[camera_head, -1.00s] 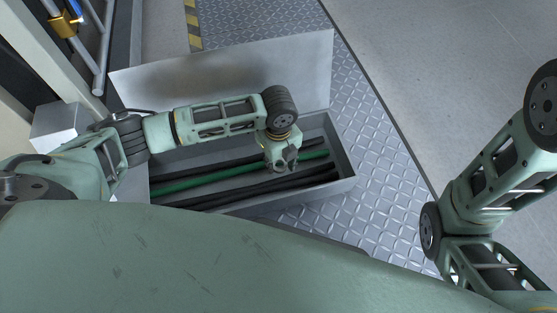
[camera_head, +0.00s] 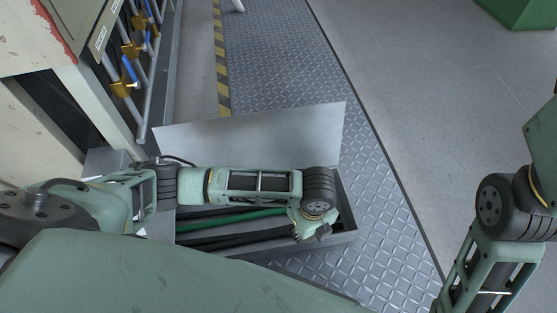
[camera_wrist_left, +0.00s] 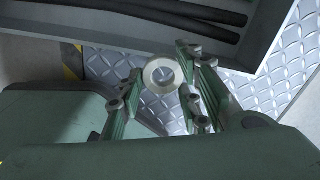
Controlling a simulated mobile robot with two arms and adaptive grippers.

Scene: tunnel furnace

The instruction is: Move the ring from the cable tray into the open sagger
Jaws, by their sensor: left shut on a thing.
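The cable tray (camera_head: 347,222) is an open grey metal box with its lid tilted back. Black cables and a green cable (camera_head: 242,216) lie in it. My left gripper (camera_head: 312,232) is over the right front part of the tray in the head view. In the left wrist view, my left gripper (camera_wrist_left: 161,86) is shut on a pale metal ring (camera_wrist_left: 148,77), held between its fingertips. The tray wall (camera_wrist_left: 263,42) and dark cables show beyond it. The ring cannot be made out in the head view. I see no sagger. My right gripper is out of view.
Pipes with brass valves and blue handles (camera_head: 128,70) run along the wall at upper left. A tread-plate walkway (camera_head: 290,60) and open grey floor lie right of the tray. A green object (camera_head: 512,12) stands at the far upper right.

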